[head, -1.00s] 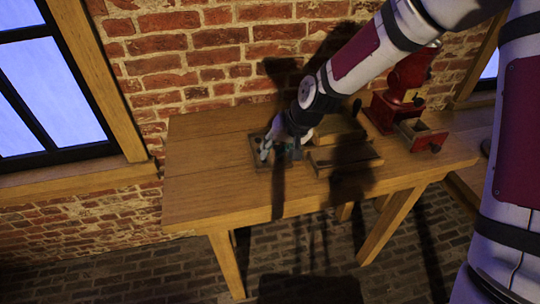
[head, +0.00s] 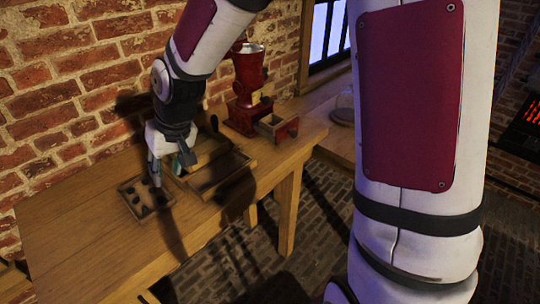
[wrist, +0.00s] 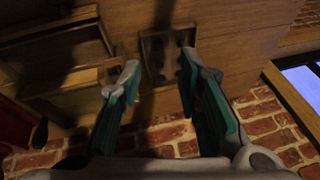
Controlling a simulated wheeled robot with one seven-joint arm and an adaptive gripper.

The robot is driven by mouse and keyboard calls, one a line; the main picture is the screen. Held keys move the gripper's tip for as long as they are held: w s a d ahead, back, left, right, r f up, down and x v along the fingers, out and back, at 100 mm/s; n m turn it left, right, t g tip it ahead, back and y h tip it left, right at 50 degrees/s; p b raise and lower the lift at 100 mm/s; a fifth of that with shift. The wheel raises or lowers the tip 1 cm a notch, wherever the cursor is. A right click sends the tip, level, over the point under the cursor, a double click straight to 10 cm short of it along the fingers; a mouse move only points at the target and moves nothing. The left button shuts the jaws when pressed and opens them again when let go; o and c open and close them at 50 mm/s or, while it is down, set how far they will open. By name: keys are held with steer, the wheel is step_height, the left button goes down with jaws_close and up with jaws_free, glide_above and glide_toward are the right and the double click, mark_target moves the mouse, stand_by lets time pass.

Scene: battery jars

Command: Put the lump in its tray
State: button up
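Several small dark lumps sit in a shallow square wooden tray (head: 129,206) at the left of the trays in the head view; one lump (head: 135,198) lies near its left side. The same tray (wrist: 144,58) shows in the wrist view beyond my fingertips, with dark lumps inside. My gripper (head: 166,173) points down over the right, back part of this tray. In the wrist view my gripper (wrist: 160,63) has its two teal-padded fingers wide apart, with nothing seen held between them. I cannot tell which lump the task means. A finger hides part of the tray.
Longer wooden trays (head: 228,180) stand just right of the small tray. A red grinder (head: 246,90) with an open drawer (head: 276,127) stands farther right. The brick wall (head: 60,110) runs close behind the table. The table's left part (head: 75,225) is clear.

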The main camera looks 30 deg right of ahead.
steer(key=s+d+r+h, duration=0.1)
steer(key=s+d+r, duration=0.3)
steer(key=s, duration=0.4)
steer(key=s+d+r+m+t+h, duration=0.1)
steer(key=s+d+r, duration=0.4)
steer(key=s, duration=0.3)
steer(key=s+d+r+t+h, duration=0.1)
steer(key=s+d+r, duration=0.4)
steer(key=s, duration=0.2)
steer(key=shift+s+r+m, duration=0.2)
steer(key=shift+s+m, duration=0.2)
steer(key=shift+c, duration=0.2)
